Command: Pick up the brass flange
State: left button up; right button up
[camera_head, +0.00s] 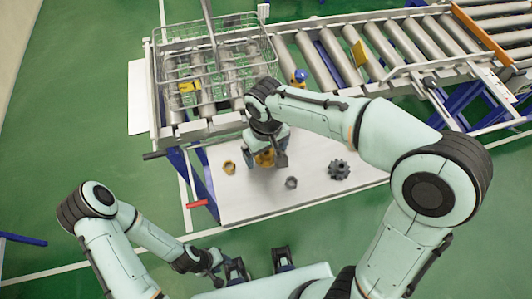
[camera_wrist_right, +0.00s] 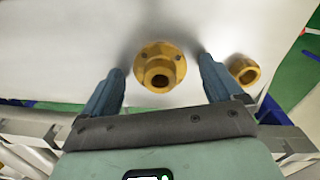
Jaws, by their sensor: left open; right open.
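The brass flange (camera_wrist_right: 160,67), a round yellow disc with bolt holes and a raised hollow hub, lies on the pale work table (camera_head: 250,205). In the head view the flange (camera_head: 264,159) is partly hidden by my right gripper (camera_head: 272,152). In the right wrist view my right gripper (camera_wrist_right: 161,70) is open, with one finger on each side of the flange. Clear gaps show on both sides, so it is not gripping the flange; the height between them is hard to judge. My left gripper (camera_head: 217,270) is low in the head view, away from the table, its fingers small and unclear.
A brass nut (camera_head: 229,167) lies left of the flange and shows right of it in the wrist view (camera_wrist_right: 244,70). A steel nut (camera_head: 291,183) and dark gear (camera_head: 339,170) lie to the right. Behind stand a wire basket (camera_head: 217,60) and a roller conveyor (camera_head: 400,45).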

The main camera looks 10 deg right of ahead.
jog(key=c, duration=1.4)
jog(key=shift+o, duration=0.2)
jog(key=shift+r, duration=0.1)
